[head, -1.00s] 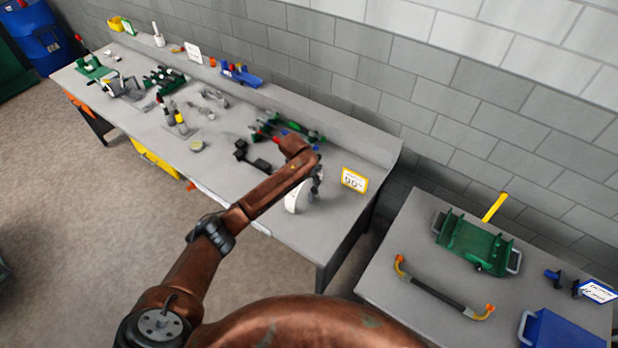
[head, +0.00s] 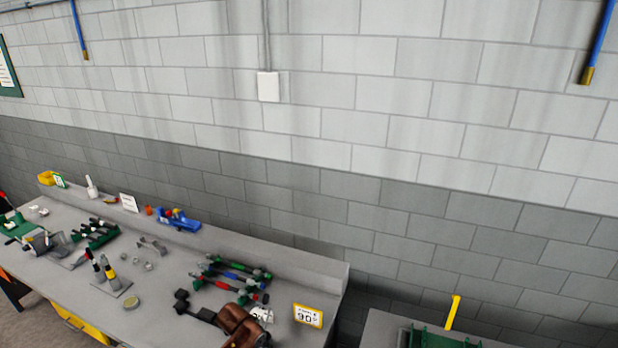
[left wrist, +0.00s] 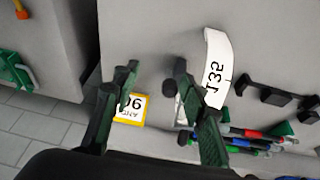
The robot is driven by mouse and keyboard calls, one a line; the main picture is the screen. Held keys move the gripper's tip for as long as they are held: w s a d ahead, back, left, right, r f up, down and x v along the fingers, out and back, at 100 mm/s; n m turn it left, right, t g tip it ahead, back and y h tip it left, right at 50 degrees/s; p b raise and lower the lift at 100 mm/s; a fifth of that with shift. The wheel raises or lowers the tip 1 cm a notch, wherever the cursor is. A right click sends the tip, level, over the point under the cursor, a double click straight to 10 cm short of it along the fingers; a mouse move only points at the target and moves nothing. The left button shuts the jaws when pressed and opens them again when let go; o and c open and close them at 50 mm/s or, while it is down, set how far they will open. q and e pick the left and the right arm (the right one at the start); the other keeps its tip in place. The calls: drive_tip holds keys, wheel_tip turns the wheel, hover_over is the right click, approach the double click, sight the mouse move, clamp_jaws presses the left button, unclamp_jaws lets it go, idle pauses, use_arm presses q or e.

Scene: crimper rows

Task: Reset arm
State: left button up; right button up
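My left arm (head: 238,325) shows at the bottom of the head view, over the front right part of the long grey bench. In the left wrist view my left gripper (left wrist: 155,85) is open, its two dark green fingers apart with nothing between them. A white curved strip marked 135 (left wrist: 216,72) lies beyond the right finger. A yellow-framed sign reading 90 (left wrist: 131,108) shows behind the left finger; it also stands on the bench in the head view (head: 308,315). My right gripper is in neither view.
Several green-handled tools with coloured bands (head: 232,278) lie in a row near the bench's back ledge. Dark blocks (head: 194,308) stand beside them. A blue holder (head: 178,221) stands on the ledge. A second table (head: 380,325) with a green fixture is at lower right.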

use_arm(q)
drive_tip(key=s+a+f+n, duration=0.1)
drive_tip(key=s+a+f, duration=0.15)
drive_tip(key=s, duration=0.75)
drive_tip(key=s+a+f, duration=0.2)
drive_tip(key=s+f, duration=0.2)
drive_tip(key=s, duration=0.6)
drive_tip(key=s+a+r+n+y, duration=0.1)
drive_tip(key=s+a+r+n, duration=0.1)
drive_tip(key=s+a, duration=0.6)
drive_tip(key=s+a+r+n+y, duration=0.15)
drive_tip(key=s+a, duration=0.25)
drive_tip(key=s, duration=0.9)
wheel_tip(320, 180, down, 39)
drive_tip(key=s+g+b, duration=0.1)
drive_tip(key=s+b, duration=0.1)
drive_tip(key=b, duration=0.7)
drive_tip(key=s+f+m+g+b, duration=0.1)
drive_tip(key=s+f+b, duration=0.5)
drive_tip(key=s+f, duration=1.3)
wheel_tip(320, 180, down, 4)
drive_tip(key=shift+s+d+f, duration=0.2)
drive_tip(key=shift+d, duration=0.2)
